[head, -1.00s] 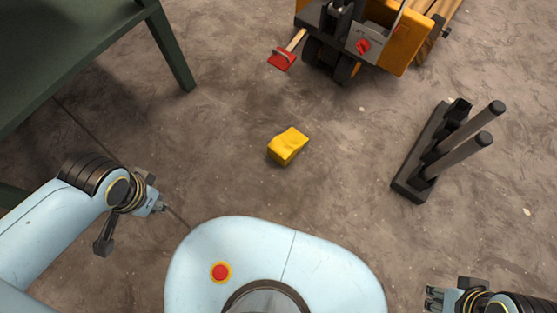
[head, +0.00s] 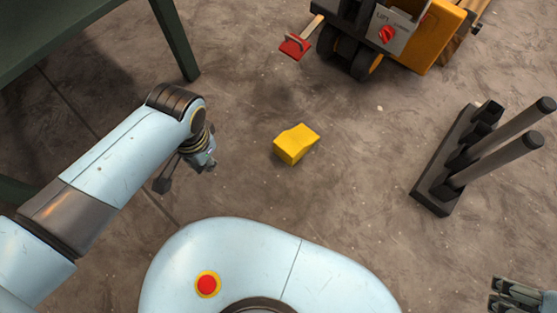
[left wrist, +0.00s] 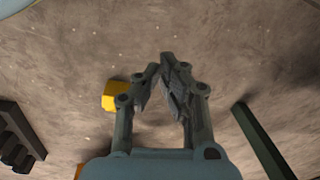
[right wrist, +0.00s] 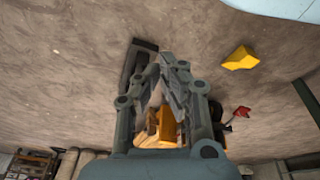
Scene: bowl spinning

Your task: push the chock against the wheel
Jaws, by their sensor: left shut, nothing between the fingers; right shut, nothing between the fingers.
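The chock (head: 297,144) is a yellow block lying on the floor near the middle of the head view. It also shows in the left wrist view (left wrist: 115,93) and the right wrist view (right wrist: 241,58). The dark wheels (head: 352,57) are under the orange and grey vehicle (head: 437,36) at the top, beyond the chock and apart from it. My left gripper (head: 211,164) is shut and empty, to the left of the chock and not touching it. My right gripper (head: 497,293) is shut and empty at the lower right, far from the chock.
A red piece with a wooden handle (head: 295,47) is beside the wheels on the left. A black rack with upright grey posts (head: 440,190) stands at the right. A dark green table (head: 180,45) is at the upper left. Floor between chock and wheels is clear.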

